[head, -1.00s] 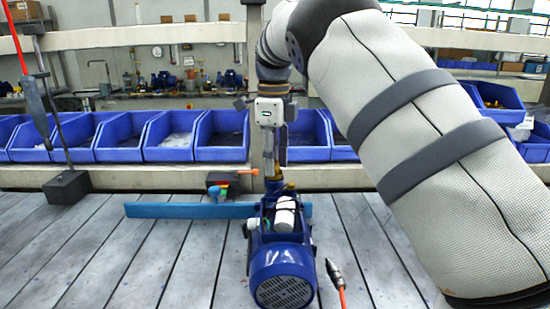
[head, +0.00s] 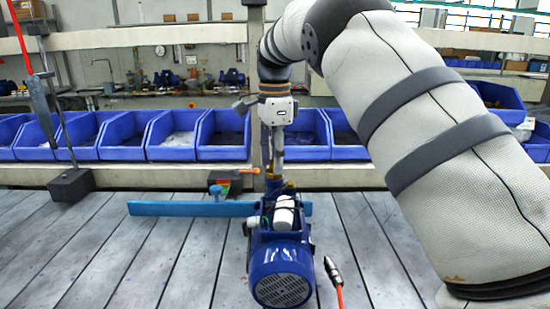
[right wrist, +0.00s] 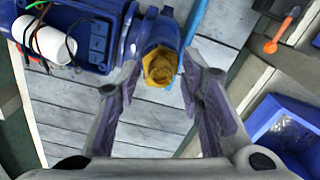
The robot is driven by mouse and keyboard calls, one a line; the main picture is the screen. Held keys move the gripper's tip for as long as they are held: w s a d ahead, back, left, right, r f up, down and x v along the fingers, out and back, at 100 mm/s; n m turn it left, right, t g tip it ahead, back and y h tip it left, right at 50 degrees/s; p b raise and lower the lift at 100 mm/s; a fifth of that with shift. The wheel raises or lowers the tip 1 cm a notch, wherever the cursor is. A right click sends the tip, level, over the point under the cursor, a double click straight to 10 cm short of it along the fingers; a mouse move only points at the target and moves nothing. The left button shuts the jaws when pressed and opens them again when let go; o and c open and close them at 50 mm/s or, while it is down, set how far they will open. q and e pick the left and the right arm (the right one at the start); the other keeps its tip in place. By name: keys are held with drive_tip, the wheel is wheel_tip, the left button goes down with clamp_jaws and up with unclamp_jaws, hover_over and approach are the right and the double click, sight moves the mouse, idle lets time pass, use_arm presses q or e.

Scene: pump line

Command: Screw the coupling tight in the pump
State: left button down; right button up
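The blue pump (head: 282,262) stands on the slatted bench in the middle of the head view. A brass coupling (right wrist: 160,65) sits at the pump's port and also shows small at its far end in the head view (head: 273,183). My right gripper (right wrist: 162,70) is above the port, its two fingers apart. The coupling appears in the gap between the fingertips, with space visible on both sides. The fingers partly hide the port in the head view, and how deep the coupling sits cannot be told. My left gripper is not in view.
A long blue bar (head: 170,209) lies across the bench behind the pump. A cable with a metal connector (head: 333,270) lies to its right. Blue bins (head: 222,140) line the back rail. A grey tool (head: 41,103) hangs at left beside a dark block (head: 71,184).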

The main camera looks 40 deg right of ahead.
drive_tip(key=n, duration=0.3)
drive_tip(key=shift+f, duration=0.1)
idle(0.3)
clamp_jaws()
drive_tip(key=shift+f+m, duration=0.1)
drive_tip(key=shift+m, duration=1.5)
